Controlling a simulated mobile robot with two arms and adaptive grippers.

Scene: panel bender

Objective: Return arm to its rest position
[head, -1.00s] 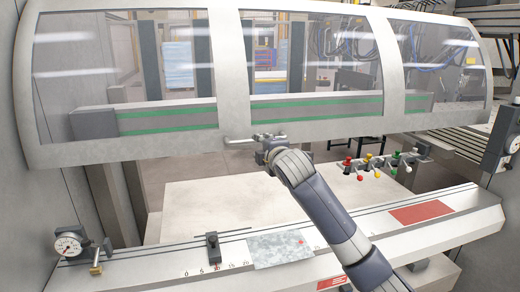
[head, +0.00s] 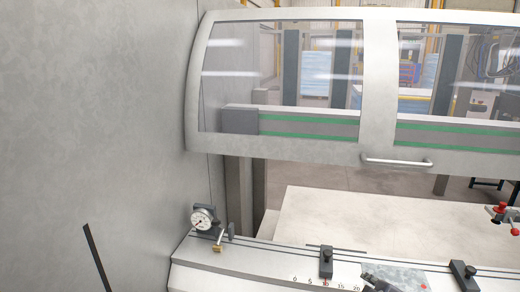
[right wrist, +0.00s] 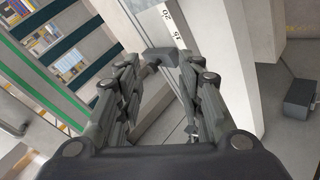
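My right gripper (right wrist: 162,65) fills the lower part of the right wrist view. Its two fingers stand apart, with nothing clearly held between them. A dark block shows beyond the fingertips, close to the printed scale (right wrist: 167,22). In the head view a dark part of my right arm or gripper (head: 376,283) shows at the bottom edge, in front of the grey metal sheet (head: 408,275). The guard's handle (head: 396,162) is clear, with no gripper on it. My left gripper is in neither current view.
The windowed guard (head: 378,80) spans the upper right above a pale table (head: 370,220). Black stops (head: 326,262) and a dial gauge (head: 202,219) stand on the front rail. A large grey wall (head: 90,120) fills the left. Levers (head: 503,212) show at right.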

